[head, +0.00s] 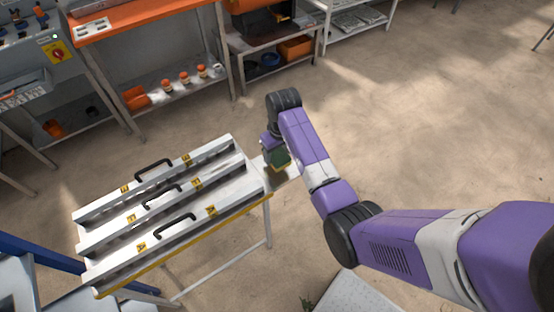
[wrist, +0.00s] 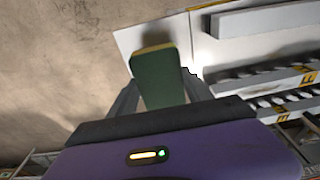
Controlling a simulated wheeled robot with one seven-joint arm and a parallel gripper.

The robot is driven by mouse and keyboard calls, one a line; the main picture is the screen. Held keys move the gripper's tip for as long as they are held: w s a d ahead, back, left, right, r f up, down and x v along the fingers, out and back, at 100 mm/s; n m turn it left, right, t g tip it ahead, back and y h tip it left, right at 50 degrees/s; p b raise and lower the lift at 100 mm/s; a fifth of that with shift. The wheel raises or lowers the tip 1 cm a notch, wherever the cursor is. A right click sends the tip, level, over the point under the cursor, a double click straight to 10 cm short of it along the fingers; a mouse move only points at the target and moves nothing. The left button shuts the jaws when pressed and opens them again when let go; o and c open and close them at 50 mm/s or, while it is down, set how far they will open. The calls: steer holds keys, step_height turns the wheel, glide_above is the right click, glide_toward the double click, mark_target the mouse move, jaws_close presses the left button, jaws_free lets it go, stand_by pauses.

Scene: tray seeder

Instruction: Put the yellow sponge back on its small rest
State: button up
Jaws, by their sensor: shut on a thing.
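The sponge (wrist: 162,80) is in my gripper (wrist: 163,92), between the two grey fingers in the wrist view. Its large face looks dark green and a thin yellow edge shows at its far end. In the head view the sponge (head: 277,158) hangs below my wrist, with yellow along its lower edge. A small white plate (wrist: 126,38), which looks like the rest, lies beneath the sponge; I cannot tell whether they touch. The plate (head: 292,172) also shows in the head view, at the right end of the table with the white rails.
The white rails (head: 155,228) have black handles and yellow labels, close to the left of my gripper. An orange-topped bench (head: 150,17) and shelves stand behind. A pale panel (head: 352,294) is at the bottom. The floor to the right is open.

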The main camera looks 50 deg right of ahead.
mark_target(277, 160)
steer(key=shift+f, duration=2.1)
steer(key=shift+f, duration=0.15)
steer(key=o, duration=1.2)
steer(key=r, duration=0.4)
steer(key=s+r, duration=0.1)
steer(key=r, duration=0.7)
steer(key=shift+s+a+r, duration=0.15)
steer(key=shift+s+a, duration=0.05)
steer(key=shift+a, duration=0.05)
